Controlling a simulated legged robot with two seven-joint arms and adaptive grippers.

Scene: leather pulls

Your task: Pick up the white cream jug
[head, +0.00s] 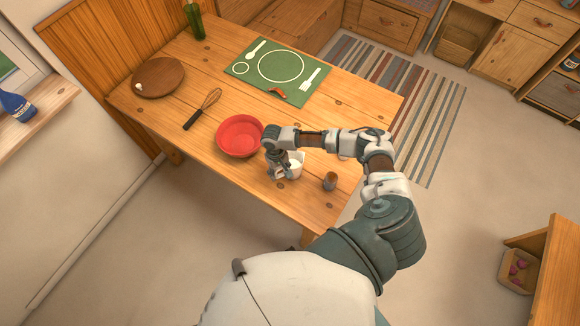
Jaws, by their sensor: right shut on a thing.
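The white cream jug (296,168) is at the near part of the wooden table, to the right of a red bowl. My right gripper (285,170) is shut on the jug at its left side and hides part of it. I cannot tell whether the jug touches the table or is a little above it. My left gripper is not in view.
The red bowl (239,137) is close to my right gripper. A whisk (203,110), a round wooden board (158,78), a green placemat (305,91) and a green bottle (194,20) are farther back on the table (225,178).

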